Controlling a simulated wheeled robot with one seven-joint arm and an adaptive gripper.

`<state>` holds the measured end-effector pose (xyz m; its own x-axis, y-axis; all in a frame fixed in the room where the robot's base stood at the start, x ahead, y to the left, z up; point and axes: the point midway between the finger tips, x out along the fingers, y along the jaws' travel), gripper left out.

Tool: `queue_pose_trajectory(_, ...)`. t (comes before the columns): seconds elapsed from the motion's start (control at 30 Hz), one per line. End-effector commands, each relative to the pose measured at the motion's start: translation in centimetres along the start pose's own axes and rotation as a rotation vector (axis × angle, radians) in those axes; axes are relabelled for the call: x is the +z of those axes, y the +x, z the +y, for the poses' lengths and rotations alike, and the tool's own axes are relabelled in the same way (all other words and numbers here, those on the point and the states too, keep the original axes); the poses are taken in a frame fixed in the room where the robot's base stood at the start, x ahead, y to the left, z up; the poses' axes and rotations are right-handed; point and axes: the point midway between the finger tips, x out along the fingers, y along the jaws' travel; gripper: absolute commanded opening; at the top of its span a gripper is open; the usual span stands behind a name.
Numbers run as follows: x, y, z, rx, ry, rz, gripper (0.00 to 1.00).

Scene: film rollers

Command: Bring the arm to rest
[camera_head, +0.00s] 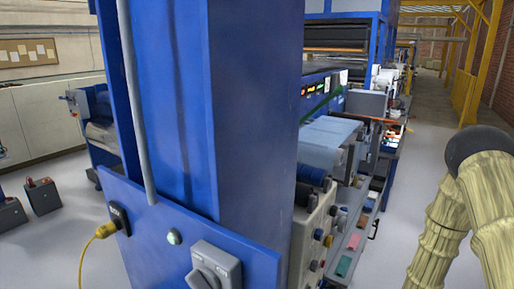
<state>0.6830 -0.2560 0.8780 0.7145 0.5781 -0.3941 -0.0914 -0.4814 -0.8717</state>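My arm (481,200) shows at the right edge of the head view, with tan, ribbed links and a dark rounded joint (478,147) at the top. The links run down out of the frame at the lower right. My gripper is not in view, so its state and anything in it cannot be seen. The arm stands apart from the machine in the picture, with floor showing between them.
A large blue machine column (255,110) stands close in the middle. A grey switch (213,265) and yellow cable (95,238) are on its lower panel. Shelves (345,245) line its right side. An open aisle (430,120) runs back past yellow posts (465,95).

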Motion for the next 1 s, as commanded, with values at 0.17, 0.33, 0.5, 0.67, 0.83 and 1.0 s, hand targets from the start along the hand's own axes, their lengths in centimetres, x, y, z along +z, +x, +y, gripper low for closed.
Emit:
queue_pose_trajectory(0.17,8.6,-0.3,6.7,0.273,-0.121,-0.047,0.58)
queue_pose_trajectory(0.33,16.3,-3.1,11.9,0.513,-0.235,-0.158,0.58)
queue_pose_trajectory(0.5,23.9,-7.9,15.9,0.725,-0.339,-0.327,0.58)
queue_pose_trajectory(0.67,29.6,-12.9,18.0,0.873,-0.412,-0.499,0.58)
queue_pose_trajectory(0.83,32.9,-16.5,18.7,0.955,-0.453,-0.622,0.58)
queue_pose_trajectory(1.0,33.6,-17.6,18.9,0.976,-0.465,-0.658,0.58)
